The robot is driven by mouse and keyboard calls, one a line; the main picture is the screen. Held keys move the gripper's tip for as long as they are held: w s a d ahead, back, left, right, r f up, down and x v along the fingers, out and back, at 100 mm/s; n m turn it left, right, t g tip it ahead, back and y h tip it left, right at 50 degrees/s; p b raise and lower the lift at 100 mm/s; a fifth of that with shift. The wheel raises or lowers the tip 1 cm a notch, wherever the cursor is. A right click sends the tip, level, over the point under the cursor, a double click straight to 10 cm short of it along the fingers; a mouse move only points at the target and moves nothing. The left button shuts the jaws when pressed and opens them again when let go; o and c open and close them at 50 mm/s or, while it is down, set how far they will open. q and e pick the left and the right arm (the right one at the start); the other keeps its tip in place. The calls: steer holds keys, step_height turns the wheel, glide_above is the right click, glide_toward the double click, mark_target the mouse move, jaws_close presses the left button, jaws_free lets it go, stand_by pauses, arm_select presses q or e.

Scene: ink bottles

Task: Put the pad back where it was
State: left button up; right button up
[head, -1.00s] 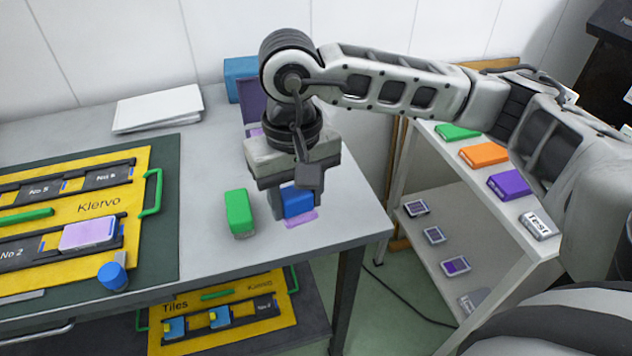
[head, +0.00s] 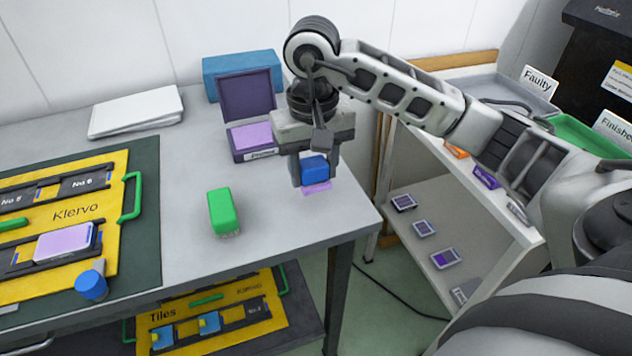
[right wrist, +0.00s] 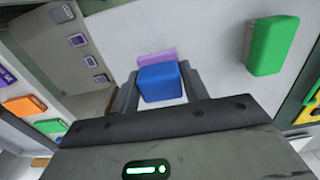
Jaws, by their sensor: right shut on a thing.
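A blue block-shaped pad (head: 315,167) is between the fingers of my right gripper (head: 315,172); a light purple layer shows at its lower edge. It also shows in the right wrist view (right wrist: 160,83), with the purple strip beyond it. The gripper is shut on the pad, above the right part of the grey table (head: 290,225); I cannot tell whether the pad touches the table. An open dark purple case (head: 247,97) with a light purple inside stands just behind and left of the gripper. A green block (head: 222,212) stands to the gripper's left. My left gripper is out of view.
A yellow Klervo board (head: 75,210) on a dark green mat, with a blue cylinder (head: 91,285), fills the table's left. A blue box (head: 215,72) and white sheets (head: 135,110) lie at the back. A shelf unit (head: 450,210) stands right of the table.

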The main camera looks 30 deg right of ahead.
mark_target(316, 183)
steer(key=shift+w+d+f, duration=0.15)
steer(key=shift+f, duration=0.05)
steer(key=f, duration=0.3)
steer(key=shift+w+d+f+p, duration=0.1)
steer(key=shift+w+d+p, duration=0.05)
steer(key=shift+d+p, duration=0.15)
steer(key=shift+f, duration=0.3)
steer(key=shift+f, duration=0.2)
steer(key=o, duration=0.5)
steer(key=shift+f+b, duration=0.1)
steer(key=shift+b, duration=0.2)
steer(key=o, duration=0.5)
steer(key=shift+c, duration=0.2)
